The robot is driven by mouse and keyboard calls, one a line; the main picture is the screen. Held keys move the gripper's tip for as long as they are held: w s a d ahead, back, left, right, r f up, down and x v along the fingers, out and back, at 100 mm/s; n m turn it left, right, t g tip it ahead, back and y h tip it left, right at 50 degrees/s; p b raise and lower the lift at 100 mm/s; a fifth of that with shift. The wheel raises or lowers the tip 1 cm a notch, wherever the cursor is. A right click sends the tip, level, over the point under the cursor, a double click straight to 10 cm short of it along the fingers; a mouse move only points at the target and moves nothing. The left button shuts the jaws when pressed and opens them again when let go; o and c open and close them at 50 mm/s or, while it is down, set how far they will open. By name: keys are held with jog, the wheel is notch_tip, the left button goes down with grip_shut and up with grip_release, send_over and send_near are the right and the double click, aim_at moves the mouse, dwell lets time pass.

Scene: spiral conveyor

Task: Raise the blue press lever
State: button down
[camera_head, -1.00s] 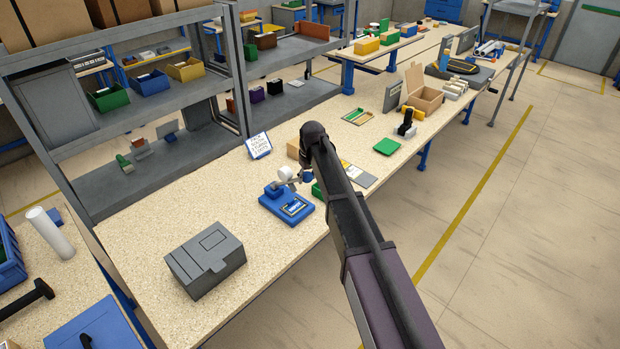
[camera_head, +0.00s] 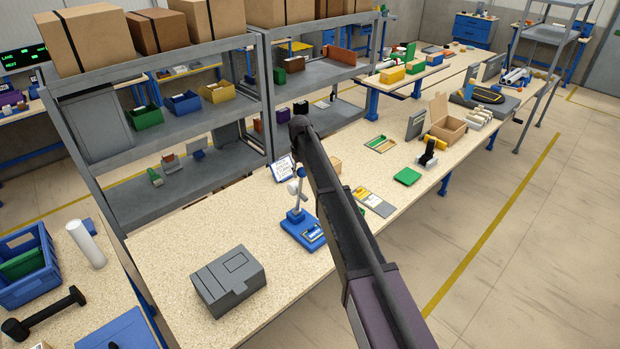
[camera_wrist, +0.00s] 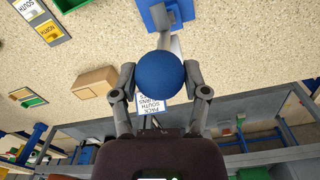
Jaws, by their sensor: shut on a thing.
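The blue press (camera_head: 302,229) stands on the speckled workbench, with a labelled blue base. Its grey lever (camera_head: 298,197) rises steeply from the base, close to upright in the camera_head view. In the camera_wrist view, a round blue knob (camera_wrist: 160,84) sits between the two fingers of my gripper (camera_wrist: 160,73), which is shut on it. The press base (camera_wrist: 172,16) shows beyond the knob at the top of that view. In the camera_head view my arm hides most of my gripper and the knob.
A grey box (camera_head: 228,281) stands on the bench at the front left. A small sign (camera_head: 283,168) stands behind the press. Grey shelving (camera_head: 270,95) runs along the bench's back. Flat cards (camera_head: 373,201) and a green pad (camera_head: 407,176) lie to the right. Bare bench lies left of the press.

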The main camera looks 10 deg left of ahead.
jog(key=shift+w+a+r, duration=0.1)
jog(key=shift+w+a, duration=0.8)
jog(key=shift+a, duration=0.3)
jog(key=shift+c, duration=0.6)
grip_release()
jog(key=shift+s, duration=0.1)
jog(key=s+d+f+m+b, duration=0.2)
jog(key=s+d+f+b, duration=0.3)
jog(key=s+d, duration=0.7)
jog(key=s+d+f+m+b, duration=0.2)
jog(key=s+d+f+b, duration=0.4)
jog(key=s+d, duration=0.7)
jog(key=s+d+f+m+b, duration=0.3)
jog(key=s+d+f+b, duration=0.3)
jog(key=s+d, duration=0.7)
jog(key=shift+s+d+f, duration=0.2)
jog(key=shift+d+f, duration=0.1)
jog(key=shift+d, duration=0.25)
